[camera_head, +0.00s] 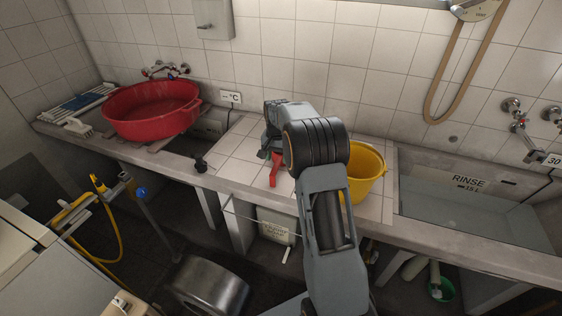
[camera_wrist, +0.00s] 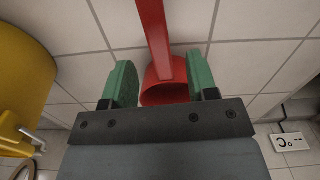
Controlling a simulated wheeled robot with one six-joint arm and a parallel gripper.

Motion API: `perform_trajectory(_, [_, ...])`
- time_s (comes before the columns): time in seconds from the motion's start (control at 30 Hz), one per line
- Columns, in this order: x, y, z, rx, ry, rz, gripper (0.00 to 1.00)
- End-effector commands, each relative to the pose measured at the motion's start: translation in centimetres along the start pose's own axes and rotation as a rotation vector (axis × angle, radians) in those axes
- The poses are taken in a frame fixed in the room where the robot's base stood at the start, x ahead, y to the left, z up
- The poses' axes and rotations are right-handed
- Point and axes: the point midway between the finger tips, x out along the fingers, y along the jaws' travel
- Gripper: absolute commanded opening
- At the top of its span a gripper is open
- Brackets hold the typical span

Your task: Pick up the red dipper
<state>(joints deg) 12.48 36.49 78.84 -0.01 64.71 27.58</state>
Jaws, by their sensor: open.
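The red dipper (camera_head: 276,171) is on the white tiled counter between the two basins, left of the yellow bucket. In the head view its handle points toward the front edge, and my gripper and arm hide the rest. In the wrist view the dipper's cup (camera_wrist: 164,92) lies between the two green fingertips of my gripper (camera_wrist: 162,80), and its handle runs up out of the picture. My gripper is open, with a finger on each side of the dipper. I cannot tell whether the right finger touches it.
The yellow bucket (camera_head: 368,172) stands close beside my arm; it shows at the left of the wrist view (camera_wrist: 22,85). A red tub (camera_head: 150,112) sits at the counter's left. A rinse basin (camera_head: 470,217) is at the right. The tiled wall is close behind.

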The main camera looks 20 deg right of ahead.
Motion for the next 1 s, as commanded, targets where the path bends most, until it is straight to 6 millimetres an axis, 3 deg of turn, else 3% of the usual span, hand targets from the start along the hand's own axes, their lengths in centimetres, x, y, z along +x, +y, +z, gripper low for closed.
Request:
perform_trajectory(0.17, [0.9, 0.0, 0.1, -0.001, -0.001, 0.001, 0.53])
perform_trajectory(0.5, [5.1, -0.1, 0.5, -0.001, -0.002, 0.001, 0.53])
perform_trajectory(0.83, [5.6, -0.1, 0.4, -0.001, 0.001, 0.0, 0.53])
perform_trajectory(1.0, [5.6, -0.1, 0.4, -0.001, 0.001, 0.0, 0.39])
